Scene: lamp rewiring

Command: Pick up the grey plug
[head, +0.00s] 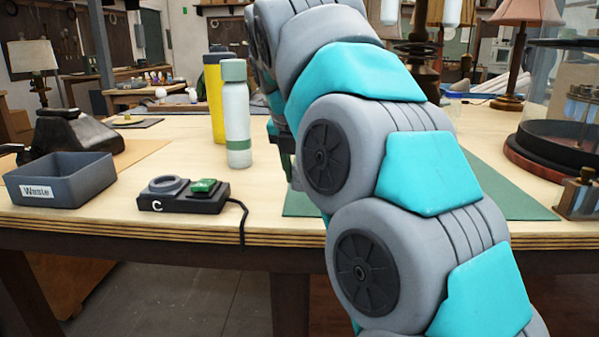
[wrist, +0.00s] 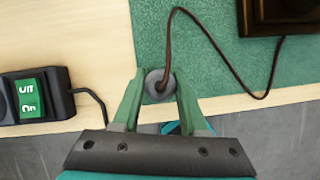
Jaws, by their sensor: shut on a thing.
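The grey plug (wrist: 158,83) is round, with a brown cord running from it, in the wrist view. My gripper (wrist: 160,92) has its two green fingers shut on the plug, one on each side. They are over the edge of the green mat (wrist: 190,50), near the table's front edge. I cannot tell whether the plug touches the table. In the head view my own arm hides the plug and most of the gripper.
A black switch box (head: 183,203) with a green switch stands left of my gripper, its cord over the table edge. A grey bin (head: 62,180) labelled "Waste" is farther left. A pale green bottle (head: 236,115) and a yellow bottle (head: 214,97) stand behind. The brown cord (wrist: 215,45) leads to a dark wooden base (wrist: 278,14).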

